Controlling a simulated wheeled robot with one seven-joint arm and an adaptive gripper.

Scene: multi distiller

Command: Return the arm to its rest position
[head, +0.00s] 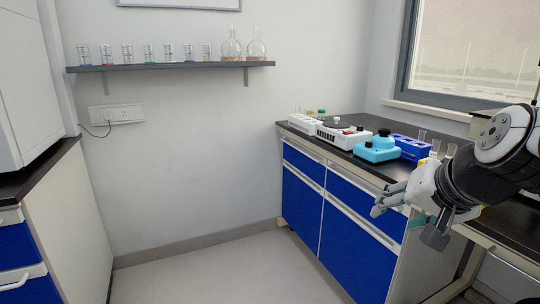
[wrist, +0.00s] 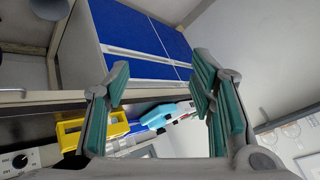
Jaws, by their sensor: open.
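My gripper (head: 385,202) is at the right of the head view, in front of the blue-fronted bench and close to its front edge. In the wrist view my gripper (wrist: 160,105) shows two green-padded fingers spread wide apart with nothing between them. My black and white arm reaches in from the right edge of the head view. The wrist view appears turned over, with the blue cabinet fronts (wrist: 130,40) at the top and bench items seen beyond the fingers.
The black benchtop (head: 345,118) holds a turquoise device (head: 377,149), a blue rack (head: 411,148) and a white device (head: 340,134). A wall shelf (head: 170,66) carries several flasks and beakers. The floor (head: 215,275) between the left cabinet and the bench is clear.

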